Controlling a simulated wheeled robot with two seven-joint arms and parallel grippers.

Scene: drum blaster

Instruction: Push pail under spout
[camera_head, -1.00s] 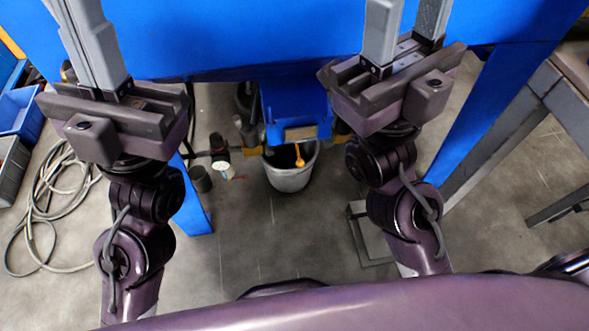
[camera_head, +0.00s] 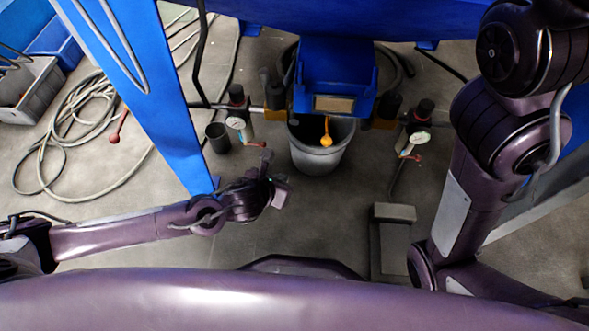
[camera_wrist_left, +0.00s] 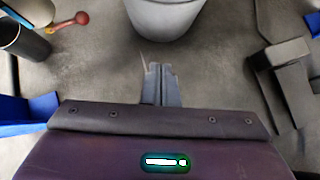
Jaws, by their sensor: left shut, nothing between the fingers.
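The grey pail (camera_head: 318,155) stands upright on the floor below the blue spout housing (camera_head: 333,75). An orange knob (camera_head: 326,140) hangs over the pail's opening and hides part of its inside. In the left wrist view the pail's lower part (camera_wrist_left: 166,18) shows at the top edge. My left gripper (camera_head: 278,190) is low, in front of the pail and a little to its left; its fingers (camera_wrist_left: 162,85) are shut and empty, pointing toward the pail with a gap of floor between. My right arm rises at the right, and its gripper is outside the view.
A small dark cup (camera_head: 218,138) and a gauge with a red lever (camera_head: 238,124) stand left of the pail. Another gauge (camera_head: 418,138) is to its right. A grey pedal block (camera_head: 394,235) lies front right. A blue leg (camera_head: 150,85) stands left, near coiled hose (camera_head: 75,135).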

